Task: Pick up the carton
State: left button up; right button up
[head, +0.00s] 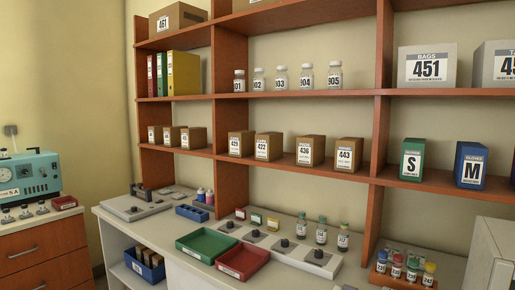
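Several small brown cartons with white labels stand upright on the middle shelf. They include carton 429 (241,144), carton 422 (268,146), carton 436 (311,151) and carton 443 (349,154). More small brown cartons (193,138) stand in the left bay of the same shelf. A blue bin (144,269) under the counter holds several brown cartons too. A larger brown carton 461 (178,20) is on the top left shelf. The frame does not show which carton the task names. Neither of my grippers is in view.
Below the shelves, the counter (121,222) holds a green tray (206,245), a red tray (242,262), vials (343,238) and a rack (399,279) of coloured-cap bottles. A pale cabinet (490,256) stands at the right. Green and blue boxes share the cartons' shelf.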

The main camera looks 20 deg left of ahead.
aim_at(241, 143)
jog(key=i+j+u, duration=0.1)
jog(key=j, duration=0.3)
jog(key=i+j+u, duration=0.1)
jog(key=j, duration=0.25)
jog(key=i+j, duration=0.25)
jog(key=i+j+u, duration=0.15)
jog(key=j, duration=0.3)
jog(key=i+j+u, duration=0.1)
jog(key=j, duration=0.25)
jog(key=i, duration=0.1)
